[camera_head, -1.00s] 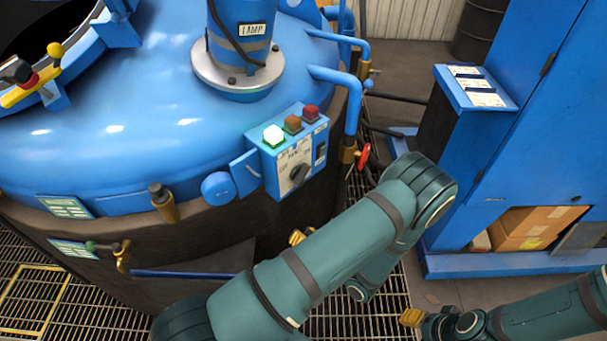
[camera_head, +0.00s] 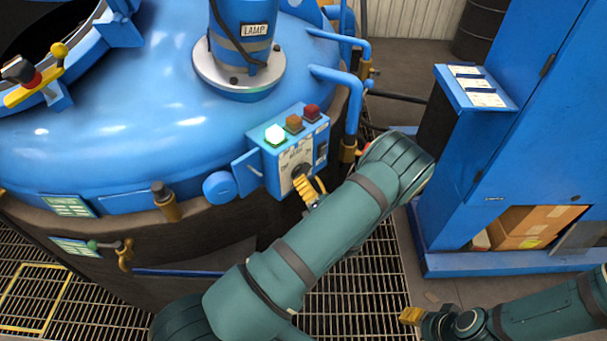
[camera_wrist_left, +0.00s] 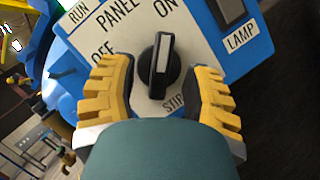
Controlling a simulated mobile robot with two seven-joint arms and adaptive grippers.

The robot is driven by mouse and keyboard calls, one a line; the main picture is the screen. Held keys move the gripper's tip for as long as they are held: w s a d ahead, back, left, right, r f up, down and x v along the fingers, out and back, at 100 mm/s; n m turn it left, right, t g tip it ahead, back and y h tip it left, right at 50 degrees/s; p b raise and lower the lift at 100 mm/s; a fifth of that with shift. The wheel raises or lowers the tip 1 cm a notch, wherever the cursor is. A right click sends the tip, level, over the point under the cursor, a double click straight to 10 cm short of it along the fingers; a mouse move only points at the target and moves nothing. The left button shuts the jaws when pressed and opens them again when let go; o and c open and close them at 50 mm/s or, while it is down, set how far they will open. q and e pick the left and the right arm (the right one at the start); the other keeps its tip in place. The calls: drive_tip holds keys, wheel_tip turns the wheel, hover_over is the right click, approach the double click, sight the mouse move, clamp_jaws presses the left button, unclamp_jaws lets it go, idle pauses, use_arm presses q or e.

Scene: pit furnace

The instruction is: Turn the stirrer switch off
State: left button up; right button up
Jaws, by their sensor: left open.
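The stirrer switch is a black rotary knob (camera_wrist_left: 160,65) with a white pointer line, on a white label plate (camera_wrist_left: 110,45) reading OFF on the left and ON on the right. In the wrist view its pointer stands upright, leaning to the ON side of the tilted plate. My left gripper (camera_wrist_left: 162,78) is open, with yellow fingers on either side of the knob, gaps showing. In the head view the left gripper (camera_head: 308,190) is at the blue control box (camera_head: 270,170), partly covering the plate. My right gripper (camera_head: 411,316) is low at right, away from the box; its opening is unclear.
A lit green lamp (camera_head: 275,135), an orange lamp (camera_head: 294,123) and a red lamp (camera_head: 312,113) top the box. The blue furnace lid (camera_head: 120,130) lies left. Blue pipes (camera_head: 354,100) rise behind the box.

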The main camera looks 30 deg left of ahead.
use_arm(q)
drive_tip(key=shift+x, duration=1.2)
drive_tip(key=shift+c, duration=0.4)
clamp_jaws()
